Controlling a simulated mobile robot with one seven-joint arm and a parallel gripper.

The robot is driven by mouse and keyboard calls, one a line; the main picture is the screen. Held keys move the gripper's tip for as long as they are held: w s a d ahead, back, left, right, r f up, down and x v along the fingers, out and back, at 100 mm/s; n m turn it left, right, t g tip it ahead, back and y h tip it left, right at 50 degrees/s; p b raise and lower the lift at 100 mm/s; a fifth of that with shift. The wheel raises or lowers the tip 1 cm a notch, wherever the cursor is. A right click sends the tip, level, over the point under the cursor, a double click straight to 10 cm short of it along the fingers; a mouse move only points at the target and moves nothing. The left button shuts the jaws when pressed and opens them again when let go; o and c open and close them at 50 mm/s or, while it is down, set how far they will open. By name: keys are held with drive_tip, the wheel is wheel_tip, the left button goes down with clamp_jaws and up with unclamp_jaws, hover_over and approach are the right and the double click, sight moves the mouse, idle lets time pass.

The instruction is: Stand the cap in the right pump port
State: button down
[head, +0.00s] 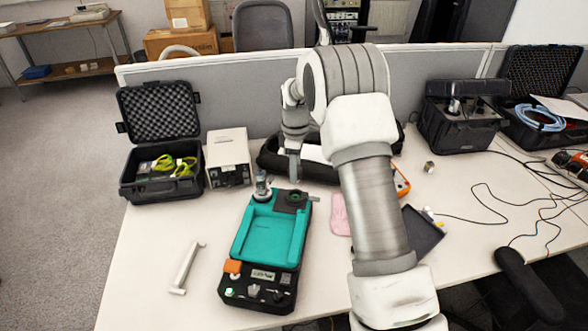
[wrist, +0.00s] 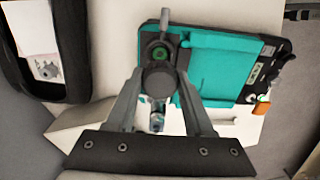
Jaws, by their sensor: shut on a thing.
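The teal and black pump case (head: 271,235) lies on the table. Its right port (head: 293,197) is at the far right corner, with a green ring that also shows in the wrist view (wrist: 160,53). A metallic fitting (head: 262,187) stands at the left port and appears below the gripper in the wrist view (wrist: 156,122). My gripper (wrist: 159,83) is shut on the cap (wrist: 158,78), a dark round piece seen from above. In the head view my gripper (head: 293,175) is close to the right port. The cap's underside and its gap to the port are hidden.
A beige box (head: 228,158) and an open black case (head: 160,165) stand at the left back. A black padded tray (head: 275,160) lies behind the pump. A white handle (head: 186,267) lies left of the pump, with clear table around it. A dark tray (head: 422,232) lies right.

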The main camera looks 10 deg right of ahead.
drive_tip(key=shift+f+b, duration=2.05)
drive_tip(key=shift+f, duration=1.3)
drive_tip(key=shift+f, duration=0.25)
drive_tip(key=shift+c, duration=1)
unclamp_jaws()
